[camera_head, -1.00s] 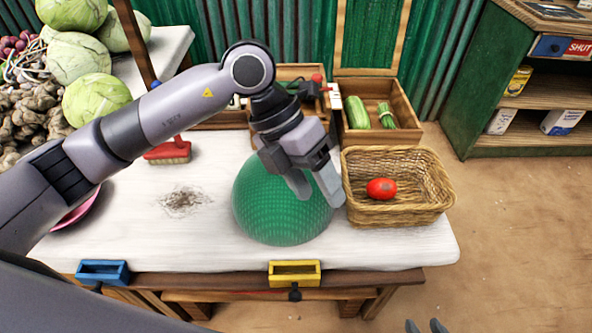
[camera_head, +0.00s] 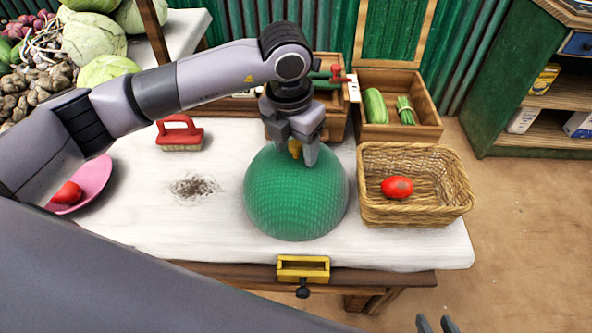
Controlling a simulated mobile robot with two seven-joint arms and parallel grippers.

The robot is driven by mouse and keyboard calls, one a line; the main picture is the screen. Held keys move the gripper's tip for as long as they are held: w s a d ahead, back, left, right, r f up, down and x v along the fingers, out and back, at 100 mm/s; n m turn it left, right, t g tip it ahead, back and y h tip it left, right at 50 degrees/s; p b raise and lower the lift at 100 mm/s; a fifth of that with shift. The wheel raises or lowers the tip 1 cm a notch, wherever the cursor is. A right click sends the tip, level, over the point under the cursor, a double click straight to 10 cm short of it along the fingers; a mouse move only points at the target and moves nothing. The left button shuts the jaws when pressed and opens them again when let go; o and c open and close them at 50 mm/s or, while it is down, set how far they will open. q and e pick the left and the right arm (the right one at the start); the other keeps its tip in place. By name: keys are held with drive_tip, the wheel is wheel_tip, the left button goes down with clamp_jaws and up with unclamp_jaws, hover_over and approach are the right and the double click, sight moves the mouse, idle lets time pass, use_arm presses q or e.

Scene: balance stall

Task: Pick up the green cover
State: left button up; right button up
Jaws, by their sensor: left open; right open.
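The green cover (camera_head: 294,205) is a large mesh dome standing on the white-topped table. My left gripper (camera_head: 297,162) is open and points down at the top of the dome. Its fingers overlap the dome's upper part in the picture, with a small yellow-brown piece (camera_head: 295,148), perhaps the cover's knob, showing between them. I cannot tell whether the fingers touch it. What is under the cover cannot be made out. My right gripper (camera_head: 437,325) shows only its fingertips at the bottom edge, away from the table.
A wicker basket (camera_head: 460,190) with a red tomato (camera_head: 397,187) stands right of the cover. Dirt (camera_head: 196,187) and a red brush (camera_head: 180,133) lie to the left, near a pink plate (camera_head: 92,184). A wooden crate (camera_head: 432,118) with vegetables stands behind. A yellow tray (camera_head: 303,268) is at the front edge.

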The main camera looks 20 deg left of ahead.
use_arm(q)
clamp_jaws()
idle(0.5)
